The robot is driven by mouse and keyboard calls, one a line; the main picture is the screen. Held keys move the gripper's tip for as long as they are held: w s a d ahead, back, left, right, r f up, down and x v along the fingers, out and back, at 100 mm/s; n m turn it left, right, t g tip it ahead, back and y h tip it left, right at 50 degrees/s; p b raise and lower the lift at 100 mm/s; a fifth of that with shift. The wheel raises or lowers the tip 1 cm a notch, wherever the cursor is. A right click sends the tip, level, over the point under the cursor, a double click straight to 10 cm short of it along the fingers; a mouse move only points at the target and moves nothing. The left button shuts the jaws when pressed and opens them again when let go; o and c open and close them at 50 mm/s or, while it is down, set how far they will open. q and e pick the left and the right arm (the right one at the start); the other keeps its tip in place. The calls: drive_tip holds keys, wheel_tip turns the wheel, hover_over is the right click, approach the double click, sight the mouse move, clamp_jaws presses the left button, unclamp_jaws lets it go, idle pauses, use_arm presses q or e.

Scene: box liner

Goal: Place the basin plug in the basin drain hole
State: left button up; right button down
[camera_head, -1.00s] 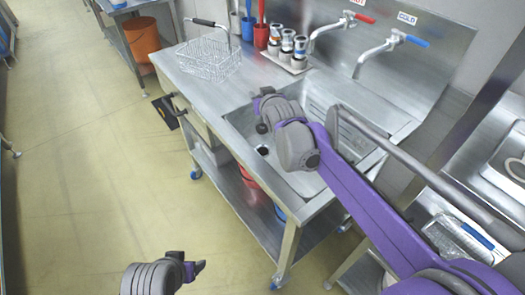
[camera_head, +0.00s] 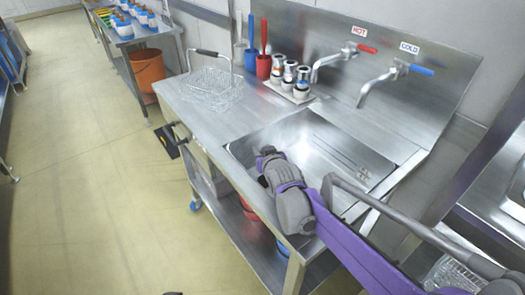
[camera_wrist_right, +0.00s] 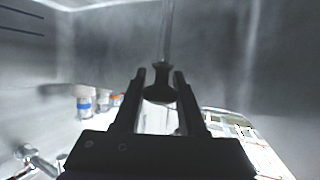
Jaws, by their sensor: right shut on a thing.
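My right gripper (camera_head: 266,152) is over the left front part of the steel basin (camera_head: 315,138), beside its left rim. In the right wrist view, its two fingers (camera_wrist_right: 160,88) are shut on a small dark rounded piece, the basin plug (camera_wrist_right: 160,80), with a thin, pale, see-through stem rising from it. In the head view, the plug cannot be told apart from the gripper. The drain hole cannot be made out for sure; my right arm covers the near part of the basin floor. My left gripper is below the picture edge.
Two taps, with a red handle (camera_head: 367,49) and a blue handle (camera_head: 421,70), reach over the basin. The floor at left is open.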

drive_tip(key=shift+f, duration=0.1)
drive_tip(key=shift+c, duration=2.4)
unclamp_jaws()
drive_tip(key=p+v, duration=0.1)
drive_tip(key=v, duration=0.6)
drive_tip(key=shift+s, duration=0.25)
drive_tip(key=shift+d, duration=0.1)
